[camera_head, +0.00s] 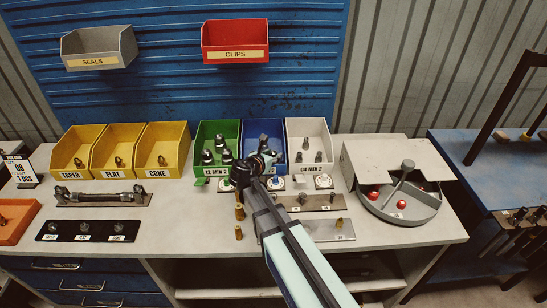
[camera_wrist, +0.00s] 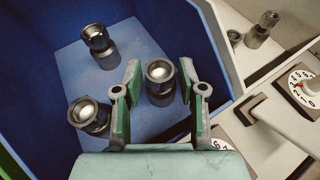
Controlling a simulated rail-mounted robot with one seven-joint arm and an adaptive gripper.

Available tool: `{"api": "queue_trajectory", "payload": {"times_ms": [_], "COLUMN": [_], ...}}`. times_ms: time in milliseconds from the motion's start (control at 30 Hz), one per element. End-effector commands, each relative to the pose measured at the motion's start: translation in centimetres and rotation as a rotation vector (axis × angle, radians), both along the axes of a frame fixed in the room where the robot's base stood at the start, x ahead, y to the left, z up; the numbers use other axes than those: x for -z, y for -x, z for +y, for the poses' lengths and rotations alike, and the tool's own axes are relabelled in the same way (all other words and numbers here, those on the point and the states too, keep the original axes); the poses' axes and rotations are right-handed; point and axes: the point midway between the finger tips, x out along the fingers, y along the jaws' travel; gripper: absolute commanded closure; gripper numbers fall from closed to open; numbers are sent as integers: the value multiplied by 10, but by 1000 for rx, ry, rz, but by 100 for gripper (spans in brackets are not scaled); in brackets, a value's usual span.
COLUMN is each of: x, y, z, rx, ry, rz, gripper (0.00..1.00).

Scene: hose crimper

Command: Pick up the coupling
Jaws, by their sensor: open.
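My gripper (camera_wrist: 165,88) is open in the wrist view, with green-padded fingers reaching into the blue bin (camera_wrist: 45,65). A dark metal coupling (camera_wrist: 160,76) with a bright round top stands between the two fingers, with gaps visible on both sides. Two more couplings are in the same bin: one at the back (camera_wrist: 97,40) and one at the left (camera_wrist: 88,112), just left of the left finger. In the head view the blue bin (camera_head: 278,128) is partly hidden by my gripper (camera_head: 266,161) and wrist, and the coupling between the fingers cannot be made out clearly.
A green bin (camera_head: 207,131) stands left of the blue bin and a white bin (camera_head: 322,130) right of it, each holding fittings. Dials (camera_head: 323,182) stand in front. Yellow bins (camera_head: 118,138) are farther left, a grey round tray (camera_head: 420,209) right.

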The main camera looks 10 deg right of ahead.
Motion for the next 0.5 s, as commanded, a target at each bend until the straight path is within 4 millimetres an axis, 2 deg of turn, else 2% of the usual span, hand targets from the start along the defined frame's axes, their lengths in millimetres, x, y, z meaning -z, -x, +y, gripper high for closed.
{"api": "queue_trajectory", "payload": {"times_ms": [267, 400, 500], "x": [3, 3, 3], "y": [-4, -3, -3], "z": [-3, -3, -3], "rx": [-1, -1, 0], "ry": [0, 0, -1], "rz": [0, 0, 0], "gripper": [59, 100, 100]}}
